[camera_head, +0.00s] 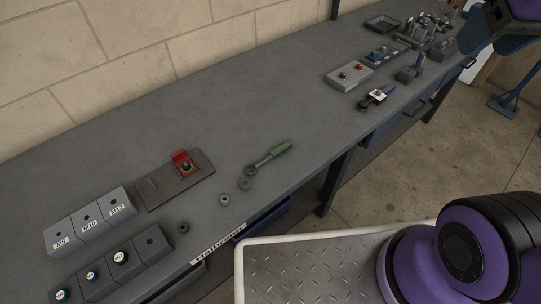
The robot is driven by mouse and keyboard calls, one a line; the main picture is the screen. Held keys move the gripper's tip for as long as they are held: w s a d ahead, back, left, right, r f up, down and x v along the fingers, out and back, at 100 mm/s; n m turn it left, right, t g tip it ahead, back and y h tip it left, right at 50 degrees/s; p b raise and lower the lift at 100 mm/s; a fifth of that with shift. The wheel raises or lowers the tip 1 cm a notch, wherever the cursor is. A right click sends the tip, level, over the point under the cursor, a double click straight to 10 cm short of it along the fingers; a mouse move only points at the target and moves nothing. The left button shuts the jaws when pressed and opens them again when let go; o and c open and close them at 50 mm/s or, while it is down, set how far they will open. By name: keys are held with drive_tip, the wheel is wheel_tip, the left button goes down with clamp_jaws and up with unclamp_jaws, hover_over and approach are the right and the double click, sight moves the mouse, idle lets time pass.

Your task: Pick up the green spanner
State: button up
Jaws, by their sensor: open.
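The green spanner (266,159) lies flat on the grey workbench (235,105), near its front edge. It has a green handle at the upper right and a dark metal ring head at the lower left. Nothing covers it. My gripper's fingers are not visible. Purple and dark parts of my own arm show at the top right and lower right, well apart from the spanner.
Loose rings (224,199) lie near the spanner's head. A plate with a red part (185,163) is to its left. Labelled blocks (90,222) stand at the lower left. A button box (349,75) and several tools are farther right. The bench between is clear.

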drive_tip(key=w+a+f+n+g+h, duration=0.1)
drive_tip(key=w+a+f+n, duration=0.15)
drive_tip(key=w, duration=0.25)
drive_tip(key=w+a+f+n, duration=0.1)
drive_tip(key=w+f+n, duration=0.1)
drive_tip(key=w+n, duration=0.2)
drive_tip(key=n+g+y, duration=0.1)
drive_tip(key=n+g, duration=0.3)
drive_tip(key=n, duration=1.4)
hover_over(275, 152)
wheel_tip(275, 152, down, 28)
wheel_tip(275, 152, down, 5)
drive_tip(key=shift+s+a+f, duration=0.1)
drive_tip(key=shift+s+a, duration=0.05)
drive_tip(key=shift+w+f, duration=0.15)
drive_tip(key=shift+f, duration=1.2)
drive_tip(key=shift+w+f, duration=0.1)
drive_tip(key=shift+f, duration=1.25)
clamp_jaws()
